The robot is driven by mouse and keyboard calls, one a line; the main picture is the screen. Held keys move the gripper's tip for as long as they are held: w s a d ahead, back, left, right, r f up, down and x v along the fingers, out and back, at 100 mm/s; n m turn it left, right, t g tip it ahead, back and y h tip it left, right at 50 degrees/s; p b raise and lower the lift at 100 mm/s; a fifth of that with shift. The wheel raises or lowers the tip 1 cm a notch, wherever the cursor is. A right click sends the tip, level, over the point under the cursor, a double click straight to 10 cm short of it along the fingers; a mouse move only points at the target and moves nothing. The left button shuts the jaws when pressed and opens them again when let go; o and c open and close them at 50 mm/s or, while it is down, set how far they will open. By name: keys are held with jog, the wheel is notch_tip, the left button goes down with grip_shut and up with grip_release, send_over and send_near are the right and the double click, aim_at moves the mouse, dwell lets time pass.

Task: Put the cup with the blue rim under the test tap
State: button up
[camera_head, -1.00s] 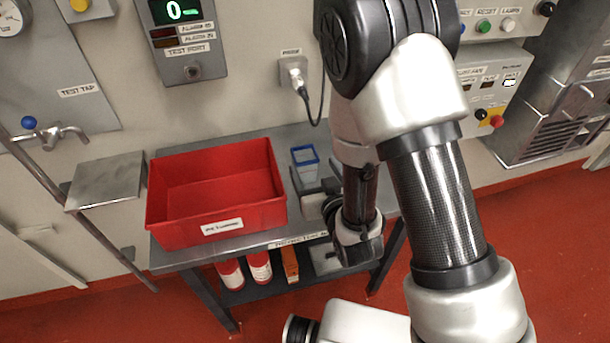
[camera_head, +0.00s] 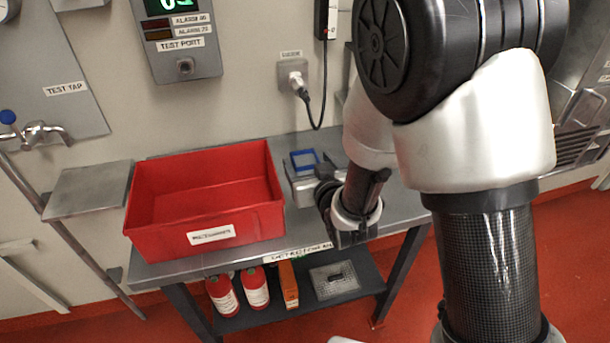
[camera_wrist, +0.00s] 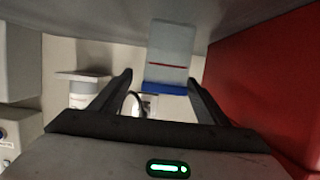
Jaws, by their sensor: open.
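The cup with the blue rim (camera_head: 303,160) stands on the metal table just right of the red bin. In the wrist view the clear cup (camera_wrist: 172,45) appears upside down, with its blue rim low and a thin red line on its wall. My gripper (camera_head: 314,181) is open at the cup. In the wrist view its fingers (camera_wrist: 160,78) appear either side of the cup's rim; I cannot tell whether they touch it. The gripper hides the cup's lower part in the head view. The test tap (camera_head: 42,132) is on the left wall, above a bare metal shelf (camera_head: 88,190).
The red bin (camera_head: 207,222) stands on the table (camera_head: 300,232) between cup and shelf. A plug with a cable (camera_head: 292,77) is on the wall behind the cup. Red-and-white bottles (camera_head: 240,291) and an orange box (camera_head: 288,284) stand on the lower shelf. A slanted pipe (camera_head: 75,240) passes by the metal shelf.

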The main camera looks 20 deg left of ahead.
aim_at(302, 157)
jog(key=x, duration=0.5)
jog(key=shift+w+a+f, duration=0.1)
jog(key=shift+a+f, duration=0.05)
jog(key=shift+a, duration=0.25)
jog(key=c, duration=1.2)
